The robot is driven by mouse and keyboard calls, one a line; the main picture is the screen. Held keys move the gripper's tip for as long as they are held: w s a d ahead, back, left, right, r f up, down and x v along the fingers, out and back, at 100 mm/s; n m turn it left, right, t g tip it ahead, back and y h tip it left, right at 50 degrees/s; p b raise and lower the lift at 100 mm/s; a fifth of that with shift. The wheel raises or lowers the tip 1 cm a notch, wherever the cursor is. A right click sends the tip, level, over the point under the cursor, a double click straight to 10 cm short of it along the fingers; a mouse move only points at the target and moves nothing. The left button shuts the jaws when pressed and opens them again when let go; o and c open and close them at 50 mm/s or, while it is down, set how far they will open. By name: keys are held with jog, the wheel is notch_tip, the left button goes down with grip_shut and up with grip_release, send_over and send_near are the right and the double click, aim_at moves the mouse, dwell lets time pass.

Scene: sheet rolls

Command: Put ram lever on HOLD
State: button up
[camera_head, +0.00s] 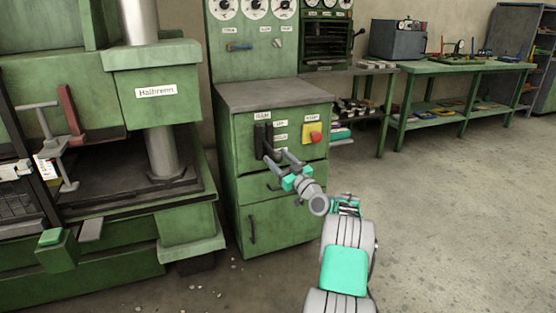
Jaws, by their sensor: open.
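The ram lever (259,140) is a dark lever on the front of the green control cabinet (246,190), under a small white label. More white labels (280,137) stand in a column to its right, too small to read surely. My gripper (272,158) is open, its two grey fingers pointing at the lever's lower part from the right and front. The fingertips overlap the lever's lower end in the picture. I cannot tell whether they touch it or stand around it. The gripper partly hides the lever's lower end and the lower label.
A red button on a yellow plate (314,133) sits close to the right of the lever. Drawer and door handles (252,229) stick out below. A green press (154,95) stands at left. A green workbench (460,68) is at back right. The floor at right is clear.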

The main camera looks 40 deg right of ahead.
jog(key=p+v, duration=0.1)
jog(key=v, duration=0.6)
jog(key=shift+s, duration=0.35)
